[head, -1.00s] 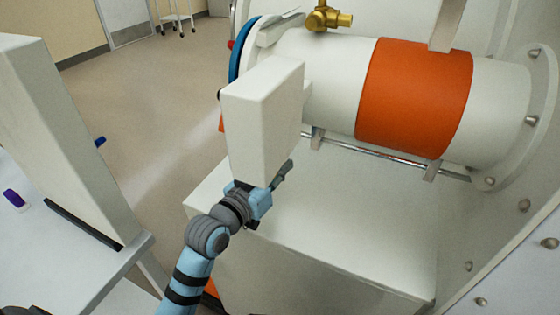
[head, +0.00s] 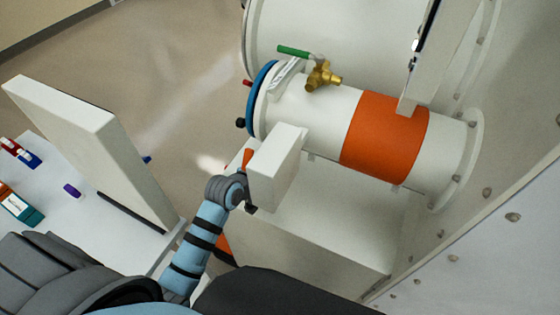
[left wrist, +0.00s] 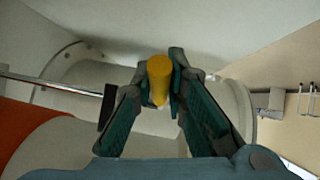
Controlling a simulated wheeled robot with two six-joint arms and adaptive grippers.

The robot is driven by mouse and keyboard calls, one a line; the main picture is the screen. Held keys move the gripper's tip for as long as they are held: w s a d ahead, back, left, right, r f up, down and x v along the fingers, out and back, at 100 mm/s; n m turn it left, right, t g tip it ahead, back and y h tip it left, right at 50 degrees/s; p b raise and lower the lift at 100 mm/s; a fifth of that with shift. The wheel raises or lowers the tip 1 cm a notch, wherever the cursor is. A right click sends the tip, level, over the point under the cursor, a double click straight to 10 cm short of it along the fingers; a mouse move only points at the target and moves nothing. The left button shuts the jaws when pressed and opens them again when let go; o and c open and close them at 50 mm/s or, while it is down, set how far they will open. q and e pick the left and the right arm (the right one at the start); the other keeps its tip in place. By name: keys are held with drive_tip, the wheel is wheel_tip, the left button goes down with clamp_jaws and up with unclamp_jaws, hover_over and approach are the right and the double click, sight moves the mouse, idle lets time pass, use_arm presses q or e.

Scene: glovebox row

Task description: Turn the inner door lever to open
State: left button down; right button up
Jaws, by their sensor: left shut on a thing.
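My left gripper (head: 249,205) is at the near lower edge of a white box (head: 278,168) beside the small antechamber cylinder (head: 315,120). Its fingers are mostly hidden by the box in the head view. In the left wrist view, my left gripper (left wrist: 152,88) has its fingertips on both sides of a yellow rounded handle (left wrist: 160,78), seen nearly end-on, and is shut on it. I cannot tell whether this handle is the inner door lever. A small orange piece (head: 248,158) shows at the box's left edge. My right gripper is not in view.
The cylinder has an orange band (head: 385,138), a blue-rimmed end (head: 262,88) and a brass valve (head: 323,76) with a green handle. A white bench with an upright panel (head: 75,130) stands at left. Open floor lies between.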

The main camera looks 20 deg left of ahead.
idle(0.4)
use_arm(q)
drive_tip(key=c, duration=1.6)
unclamp_jaws()
drive_tip(key=shift+s+r, duration=0.1)
drive_tip(key=shift+r, duration=0.05)
